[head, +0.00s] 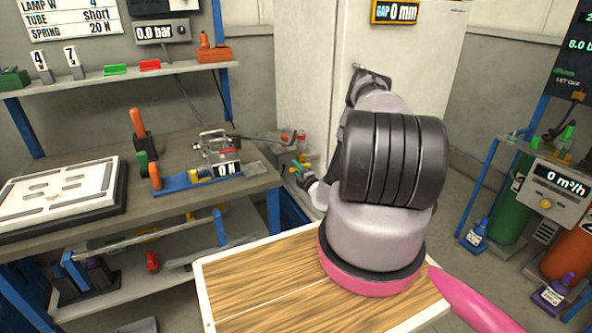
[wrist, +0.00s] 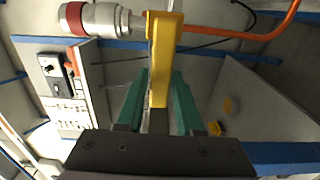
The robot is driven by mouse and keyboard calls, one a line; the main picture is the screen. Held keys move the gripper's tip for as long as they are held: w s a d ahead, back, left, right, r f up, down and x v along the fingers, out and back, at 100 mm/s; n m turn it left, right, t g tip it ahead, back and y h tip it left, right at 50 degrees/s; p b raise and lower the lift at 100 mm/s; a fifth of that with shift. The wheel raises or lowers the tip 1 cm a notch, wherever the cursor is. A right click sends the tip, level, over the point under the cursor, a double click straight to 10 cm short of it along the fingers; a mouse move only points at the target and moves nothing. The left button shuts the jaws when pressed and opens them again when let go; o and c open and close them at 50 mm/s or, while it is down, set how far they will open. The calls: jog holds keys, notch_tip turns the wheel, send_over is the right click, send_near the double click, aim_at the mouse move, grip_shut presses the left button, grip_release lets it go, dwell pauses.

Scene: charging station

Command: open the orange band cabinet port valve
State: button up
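A metal coupling with a dark red band (wrist: 76,18) is left of the lever. An orange hose (wrist: 265,36) leaves the pipe at the right. In the head view my gripper (head: 298,168) shows small beside the white cabinet (head: 405,62); my arm hides much of the area and the valve is not clear.
A workbench (head: 190,150) with a clamp fixture and tools stands at the left in the head view. A wooden-topped surface (head: 262,285) lies below my arm. Gas bottles and a flow meter (head: 557,183) stand at the right. A blue rail (wrist: 110,43) passes behind the lever in the wrist view.

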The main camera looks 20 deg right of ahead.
grip_shut()
dwell(1.2)
